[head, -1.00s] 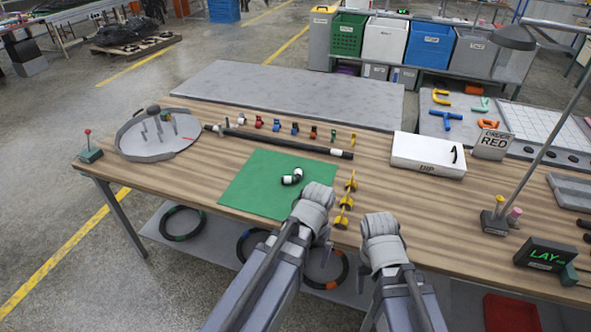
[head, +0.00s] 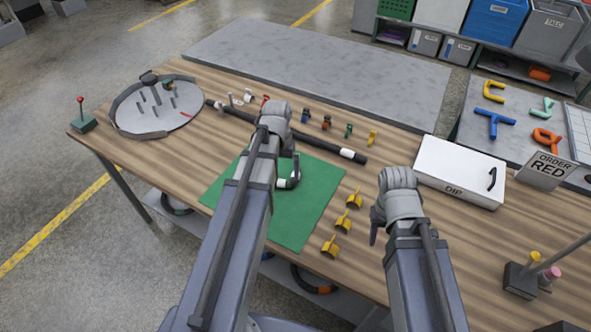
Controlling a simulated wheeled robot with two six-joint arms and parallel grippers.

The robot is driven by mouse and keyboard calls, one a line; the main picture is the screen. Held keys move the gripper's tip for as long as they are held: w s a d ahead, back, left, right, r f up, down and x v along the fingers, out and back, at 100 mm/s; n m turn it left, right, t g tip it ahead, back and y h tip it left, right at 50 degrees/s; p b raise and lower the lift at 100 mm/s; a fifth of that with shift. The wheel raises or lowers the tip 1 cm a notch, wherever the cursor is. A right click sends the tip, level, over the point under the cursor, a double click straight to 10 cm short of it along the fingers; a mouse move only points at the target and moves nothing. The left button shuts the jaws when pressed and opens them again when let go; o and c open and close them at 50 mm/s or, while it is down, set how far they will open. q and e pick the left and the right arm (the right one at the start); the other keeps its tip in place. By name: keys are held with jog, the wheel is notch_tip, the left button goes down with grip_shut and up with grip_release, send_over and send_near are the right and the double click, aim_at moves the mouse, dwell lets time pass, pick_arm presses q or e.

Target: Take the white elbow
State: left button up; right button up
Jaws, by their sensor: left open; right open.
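A black elbow fitting with white ends (head: 283,183) lies on the green mat (head: 310,205), its left side partly hidden by my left arm. Near the back of the table, two small white fittings (head: 247,96) stand at the left end of a row of coloured ones. My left gripper (head: 273,116) is over the table just beyond the mat, close to the red fitting (head: 265,100); its fingers are largely hidden by its wrist. My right gripper (head: 376,224) is open and empty above the table, right of the yellow clips (head: 343,223).
A long black hose (head: 225,110) with a white band lies behind the mat. A round grey tray (head: 155,112) with pegs stands at left, a white DIP box (head: 458,172) and an ORDER RED sign (head: 549,168) at right.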

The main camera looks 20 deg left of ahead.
aim_at(283, 186)
pick_arm(q)
jog(key=f+b, duration=0.2)
jog(key=w+f+b, duration=0.1)
jog(key=f+b, duration=0.5)
jog(key=shift+w+a, duration=0.15)
jog(key=shift+a, duration=0.15)
pick_arm(e)
jog(key=f, duration=0.8)
jog(key=shift+w, duration=0.2)
pick_arm(q)
jog(key=shift+r, duration=0.15)
pick_arm(e)
jog(key=shift+r, duration=0.15)
pick_arm(q)
jog(key=c, duration=1.2)
